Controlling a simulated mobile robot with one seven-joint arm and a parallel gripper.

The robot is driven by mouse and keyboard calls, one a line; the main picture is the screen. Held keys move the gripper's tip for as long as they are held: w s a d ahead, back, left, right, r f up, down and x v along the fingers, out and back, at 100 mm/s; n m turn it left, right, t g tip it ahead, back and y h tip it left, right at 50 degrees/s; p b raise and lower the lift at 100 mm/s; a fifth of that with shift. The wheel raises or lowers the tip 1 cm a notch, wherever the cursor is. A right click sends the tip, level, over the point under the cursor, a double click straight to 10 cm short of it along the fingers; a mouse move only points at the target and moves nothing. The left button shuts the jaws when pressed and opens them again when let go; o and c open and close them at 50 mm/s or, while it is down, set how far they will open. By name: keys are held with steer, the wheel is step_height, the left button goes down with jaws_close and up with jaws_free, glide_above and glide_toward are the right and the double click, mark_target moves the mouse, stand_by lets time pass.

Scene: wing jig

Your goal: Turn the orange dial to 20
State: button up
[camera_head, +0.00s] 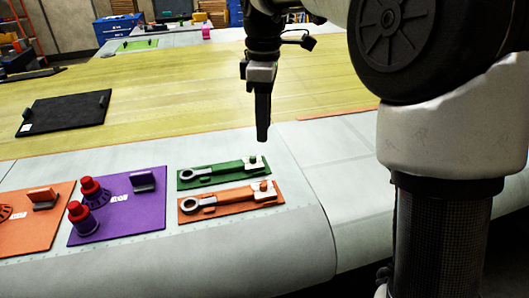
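An orange board (40,225) lies at the left edge of the view, partly cut off. On it is a round orange dial (5,212) with dark markings, also cut by the frame edge; its number is too small to read. A grey block (43,198) stands on the same board. My gripper (262,135) hangs pointing down, well right of the dial and above the green and orange wrench boards. I see its fingers edge-on as one dark shape, so its opening is hidden. Nothing shows held in it.
A purple board (120,222) with two red knobs stands right of the dial board. A green board (222,173) and an orange wrench board (230,203) hold wrenches. A black board (65,113) lies farther back. The yellow-green wing surface (180,95) is mostly clear.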

mark_target(263, 184)
step_height(263, 184, down, 17)
steer(key=shift+f, duration=0.2)
stand_by(0.3)
jaws_close()
